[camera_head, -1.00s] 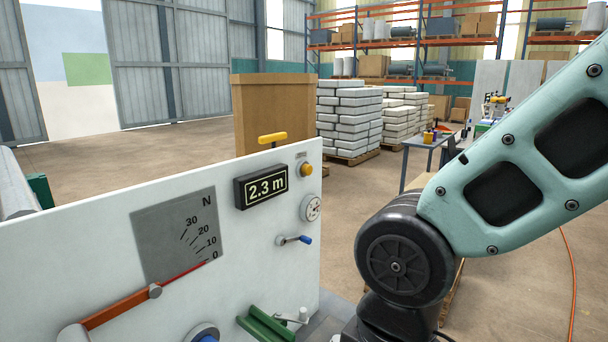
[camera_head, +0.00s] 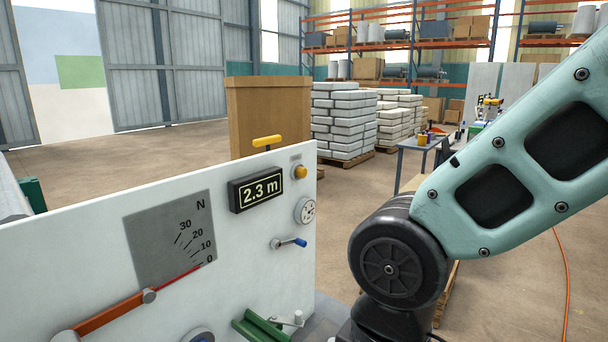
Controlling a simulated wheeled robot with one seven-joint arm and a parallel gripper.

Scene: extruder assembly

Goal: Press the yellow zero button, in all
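A small label is above the button. A yellow bar handle (camera_head: 267,141) stands above the panel's top edge. My arm fills the right side of the view, apart from the panel in the picture. My gripper is out of view, so its state and its distance from the button do not show.
The panel also carries a small gauge (camera_head: 305,211), a blue-tipped lever (camera_head: 299,242), a force scale (camera_head: 170,238) with its needle near 0, and a green part (camera_head: 262,326). A cardboard box (camera_head: 270,110) and stacked white bags (camera_head: 343,120) stand behind. Open floor lies left of them.

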